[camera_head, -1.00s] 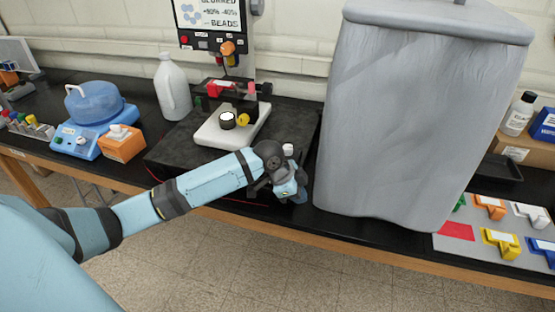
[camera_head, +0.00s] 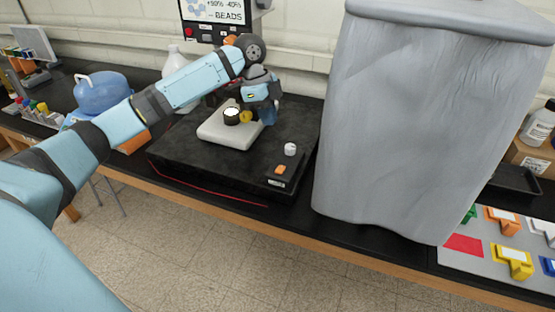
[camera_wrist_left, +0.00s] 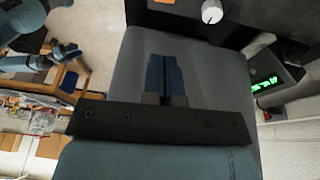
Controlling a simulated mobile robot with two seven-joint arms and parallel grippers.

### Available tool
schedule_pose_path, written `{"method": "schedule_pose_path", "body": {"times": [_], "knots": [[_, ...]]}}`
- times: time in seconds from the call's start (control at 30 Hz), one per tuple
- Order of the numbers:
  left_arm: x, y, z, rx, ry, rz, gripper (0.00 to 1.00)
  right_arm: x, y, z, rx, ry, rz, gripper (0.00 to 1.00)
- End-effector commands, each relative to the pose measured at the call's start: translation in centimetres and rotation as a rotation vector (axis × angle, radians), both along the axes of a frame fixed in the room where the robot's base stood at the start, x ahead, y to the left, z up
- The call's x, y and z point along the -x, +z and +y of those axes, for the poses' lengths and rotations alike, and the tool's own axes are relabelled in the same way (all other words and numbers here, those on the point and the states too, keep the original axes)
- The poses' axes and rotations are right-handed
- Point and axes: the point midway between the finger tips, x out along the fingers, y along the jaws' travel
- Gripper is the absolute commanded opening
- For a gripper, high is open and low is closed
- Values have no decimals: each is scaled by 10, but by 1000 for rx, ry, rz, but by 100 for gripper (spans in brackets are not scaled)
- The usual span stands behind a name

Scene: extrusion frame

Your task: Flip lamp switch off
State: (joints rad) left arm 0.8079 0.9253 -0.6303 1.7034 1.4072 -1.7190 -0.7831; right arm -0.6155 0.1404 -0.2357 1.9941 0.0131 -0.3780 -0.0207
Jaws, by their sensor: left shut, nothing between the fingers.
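The lamp is a black base (camera_head: 215,168) on the bench with a white platform on it. An orange rocker switch (camera_head: 281,169) sits on its front right corner, above a small label. A white knob (camera_head: 290,149) is behind the switch. I cannot tell which way the switch is tipped. My left gripper (camera_head: 268,117) points down over the base beside the platform, behind and apart from the switch. Its blue fingers (camera_wrist_left: 165,75) are together and empty in the left wrist view. The knob (camera_wrist_left: 211,12) shows at that view's top edge, with an orange sliver of switch (camera_wrist_left: 164,1).
A tall grey covered object (camera_head: 415,120) stands close to the base's right. A white jug (camera_head: 174,62) is behind my left arm. A display (camera_head: 215,12) hangs behind the base. A blue and black arm (camera_wrist_left: 40,58), apparently mine, shows small at the wrist view's left.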

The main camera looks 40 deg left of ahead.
Motion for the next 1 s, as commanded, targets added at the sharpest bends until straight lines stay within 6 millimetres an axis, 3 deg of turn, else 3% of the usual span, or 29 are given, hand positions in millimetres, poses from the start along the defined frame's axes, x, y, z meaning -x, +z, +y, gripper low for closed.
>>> {"method": "schedule_pose_path", "body": {"times": [0.23,0.7,1.0], "knots": [[0,-20,-6,-1,-1,2,0,0,3,0,0,-1,-1,43],[0,-110,-29,0,1,3,0,-1,18,-4,6,-10,-5,43],[2,-135,-30,-1,1,-2,0,0,21,-5,6,-11,-3,43]]}}
